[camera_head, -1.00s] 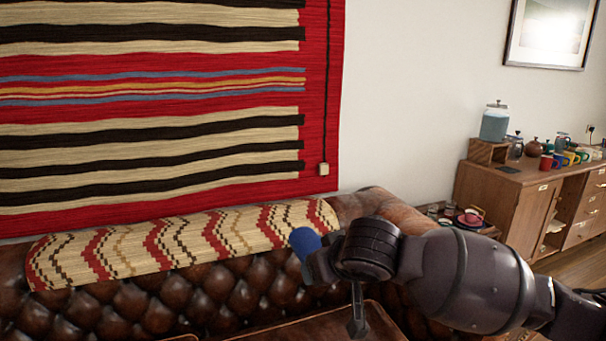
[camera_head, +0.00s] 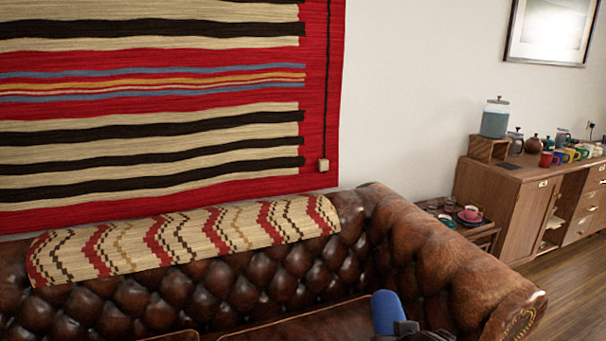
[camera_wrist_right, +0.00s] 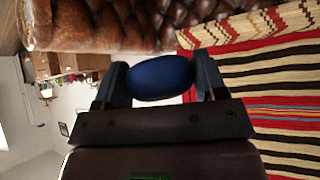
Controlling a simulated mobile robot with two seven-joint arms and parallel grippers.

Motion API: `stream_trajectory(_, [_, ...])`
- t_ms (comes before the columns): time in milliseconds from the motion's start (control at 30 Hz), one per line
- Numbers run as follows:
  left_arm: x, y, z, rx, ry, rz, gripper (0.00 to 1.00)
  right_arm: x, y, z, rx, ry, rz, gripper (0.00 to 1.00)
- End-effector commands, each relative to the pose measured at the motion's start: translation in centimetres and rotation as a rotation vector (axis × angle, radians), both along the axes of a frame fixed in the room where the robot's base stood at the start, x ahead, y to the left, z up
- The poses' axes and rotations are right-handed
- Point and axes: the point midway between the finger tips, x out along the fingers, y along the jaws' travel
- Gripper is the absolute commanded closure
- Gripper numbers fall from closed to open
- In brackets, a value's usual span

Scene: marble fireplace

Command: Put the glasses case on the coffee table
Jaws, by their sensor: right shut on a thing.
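The blue glasses case (camera_head: 386,312) shows at the bottom edge of the head view, in front of the brown leather sofa. My right gripper (camera_head: 408,327) is only partly in view there, just below and beside the case. In the right wrist view the case (camera_wrist_right: 161,78) sits between the two fingers of my right gripper (camera_wrist_right: 160,82), which is shut on it. The case is clear of the sofa in the head view's picture, held up. My left gripper is not in view. No coffee table can be made out.
The tufted leather sofa (camera_head: 420,245) with a patterned throw (camera_head: 190,238) fills the lower area. A small side table (camera_head: 482,232) with a red cup stands beyond its arm. A wooden sideboard (camera_head: 520,205) with jars and mugs is at right. Wooden floor (camera_head: 570,290) shows at lower right.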

Motion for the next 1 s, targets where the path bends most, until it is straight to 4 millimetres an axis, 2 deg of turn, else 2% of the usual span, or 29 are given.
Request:
stream_trajectory(133, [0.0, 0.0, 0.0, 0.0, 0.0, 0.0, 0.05, -1.5, -1.0, -0.9, -0.001, 0.001, -0.021, 0.64])
stream_trajectory(700, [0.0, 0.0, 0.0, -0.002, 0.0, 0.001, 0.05, -3.0, 8.2, 0.6, 0.002, -0.001, 0.049, 0.64])
stream_trajectory(1000, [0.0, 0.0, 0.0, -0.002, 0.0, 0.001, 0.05, -3.0, 9.8, 1.6, 0.002, -0.003, 0.142, 0.64])
